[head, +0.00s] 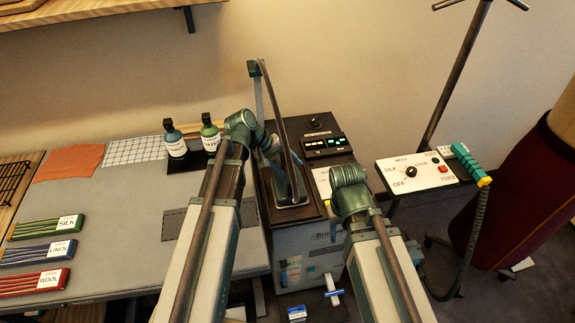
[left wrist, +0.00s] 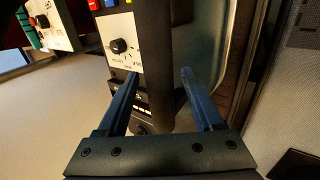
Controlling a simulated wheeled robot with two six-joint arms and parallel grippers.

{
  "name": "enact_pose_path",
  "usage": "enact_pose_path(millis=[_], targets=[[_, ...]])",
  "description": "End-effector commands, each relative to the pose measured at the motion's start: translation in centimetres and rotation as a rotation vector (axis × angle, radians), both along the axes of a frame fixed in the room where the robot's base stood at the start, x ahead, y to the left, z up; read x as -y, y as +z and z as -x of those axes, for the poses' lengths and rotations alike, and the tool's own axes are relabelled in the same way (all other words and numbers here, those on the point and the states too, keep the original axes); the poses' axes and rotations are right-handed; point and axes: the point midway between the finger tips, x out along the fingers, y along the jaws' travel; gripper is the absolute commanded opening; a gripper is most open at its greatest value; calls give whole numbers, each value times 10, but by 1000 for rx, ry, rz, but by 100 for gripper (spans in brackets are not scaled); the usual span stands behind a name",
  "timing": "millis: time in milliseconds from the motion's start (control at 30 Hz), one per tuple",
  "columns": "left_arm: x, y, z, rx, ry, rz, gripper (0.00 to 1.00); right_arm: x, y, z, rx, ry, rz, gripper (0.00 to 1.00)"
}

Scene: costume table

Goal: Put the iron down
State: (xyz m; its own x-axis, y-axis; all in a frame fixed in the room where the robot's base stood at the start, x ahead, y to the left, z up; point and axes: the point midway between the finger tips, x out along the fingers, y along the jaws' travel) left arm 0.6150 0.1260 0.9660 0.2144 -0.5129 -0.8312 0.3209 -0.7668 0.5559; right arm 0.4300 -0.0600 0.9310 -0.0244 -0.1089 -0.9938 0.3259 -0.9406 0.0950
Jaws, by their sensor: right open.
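The iron (head: 286,130) is a tall teal and brown shape. In the head view it stands steeply tilted over the dark top of the steam station (head: 318,226). In the left wrist view, a dark bar that looks like its handle (left wrist: 168,45) lies between the blue fingers of my left gripper (left wrist: 161,75). The fingers are apart with the bar between them; whether they press on it is unclear. In the head view my left wrist is beside the iron. My right gripper (head: 352,205) is open, in front of the station's right side, its fingers mostly hidden by my arm.
Left is a grey pressing table (head: 140,245) with silk, linen and wool bundles, an orange cloth (head: 70,163) and two bottles (head: 176,142). Right are a white dial panel (head: 415,172), a teal-handled hose tool (head: 470,163) and a dark red form (head: 525,190). A shelf (head: 85,10) is above.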

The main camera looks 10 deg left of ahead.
Motion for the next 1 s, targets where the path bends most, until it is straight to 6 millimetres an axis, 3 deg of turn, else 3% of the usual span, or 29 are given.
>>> enact_pose_path(millis=[267, 700, 1000], targets=[[0, 6, 0, 0, 0, 0, 68, 0, 6, 0, 0, 0, 0, 50], [-38, 72, 16, 0, 2, 1, 68, 0, 71, 0, 0, 1, 0, 50], [-57, 99, 24, 0, 0, 0, 68, 0, 99, 0, 0, 2, 0, 50]])
